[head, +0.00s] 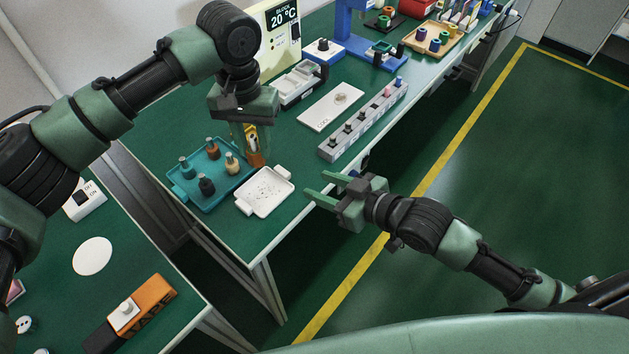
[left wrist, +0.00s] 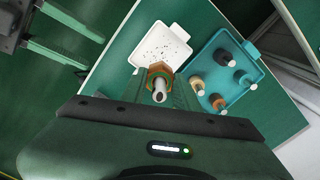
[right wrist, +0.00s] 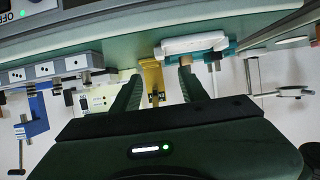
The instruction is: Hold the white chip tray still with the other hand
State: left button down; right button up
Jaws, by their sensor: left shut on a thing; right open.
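The white chip tray (head: 264,206) lies near the front corner of the green table, with small dark specks inside and a handle tab at each end. It also shows in the left wrist view (left wrist: 152,38) and the right wrist view (right wrist: 195,44). My left gripper (head: 252,150) is shut on an orange-brown piece (head: 256,159) with a metal pin, above the table just behind the tray. The pin shows end-on in the left wrist view (left wrist: 159,93). My right gripper (head: 317,185) is open and empty, beyond the front edge, right of the tray and apart from it.
A teal tray (head: 213,203) with several pegged pieces stands left of the white tray. A grey block with a row of holes (head: 335,151) and a white plate (head: 322,118) lie to the right. An orange tape box (head: 155,295) is on the near table. A gap separates the tables.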

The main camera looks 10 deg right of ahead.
aim_at(284, 172)
jog(key=x, duration=1.1)
jog(key=shift+w+a+f, duration=0.2)
jog(key=shift+w+a, duration=0.05)
grip_shut()
